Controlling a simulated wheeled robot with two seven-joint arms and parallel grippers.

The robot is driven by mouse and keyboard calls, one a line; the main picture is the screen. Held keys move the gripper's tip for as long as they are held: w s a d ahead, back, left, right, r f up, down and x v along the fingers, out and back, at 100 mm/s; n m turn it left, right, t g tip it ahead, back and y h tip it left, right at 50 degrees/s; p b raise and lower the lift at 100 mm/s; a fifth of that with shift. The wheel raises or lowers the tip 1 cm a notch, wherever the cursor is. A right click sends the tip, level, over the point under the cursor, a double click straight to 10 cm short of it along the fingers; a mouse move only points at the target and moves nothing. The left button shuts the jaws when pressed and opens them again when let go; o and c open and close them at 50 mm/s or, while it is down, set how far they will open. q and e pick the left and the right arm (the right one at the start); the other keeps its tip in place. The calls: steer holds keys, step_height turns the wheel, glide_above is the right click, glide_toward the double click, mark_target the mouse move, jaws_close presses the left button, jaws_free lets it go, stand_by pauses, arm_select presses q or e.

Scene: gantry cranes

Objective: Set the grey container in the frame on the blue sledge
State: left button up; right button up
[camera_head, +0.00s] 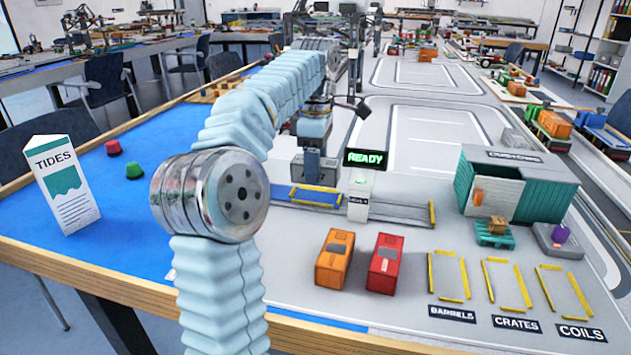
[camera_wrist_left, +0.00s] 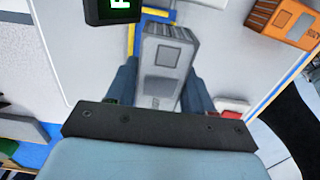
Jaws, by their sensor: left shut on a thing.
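The grey container (camera_head: 313,171) is by the blue sledge (camera_head: 281,191), on the track at the left of the READY sign. My left gripper (camera_head: 316,143) is above it, partly hidden by my own arm. In the left wrist view the grey container (camera_wrist_left: 166,58) sits between the two blue fingers, and the gripper is shut on it. The yellow frame (camera_head: 315,204) lies along the sledge's near side; part of it shows beside the container in the wrist view (camera_wrist_left: 131,38). I cannot tell whether the container touches the sledge. My right gripper is not in view.
The READY sign (camera_head: 366,158) stands on a white post close right of the sledge. An orange container (camera_head: 335,258) and a red container (camera_head: 385,264) stand nearer me. Yellow frames marked barrels, crates and coils lie at right, before a green customs shed (camera_head: 545,195).

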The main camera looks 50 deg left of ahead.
mark_target(316, 197)
arm_select(q)
steer(key=shift+w+a+f, duration=0.2)
steer(key=shift+a+f, duration=0.05)
steer(key=shift+f, duration=0.15)
steer(key=shift+w+a+f, duration=0.2)
steer(key=shift+f, duration=0.2)
steer(key=f, duration=0.2)
steer(key=shift+w+a+f+b, duration=0.15)
steer(key=shift+a+f+b, duration=0.05)
steer(key=shift+f+b, duration=0.15)
steer(key=shift+f, duration=0.45)
steer(key=o, duration=1.1)
steer(key=shift+f, duration=0.1)
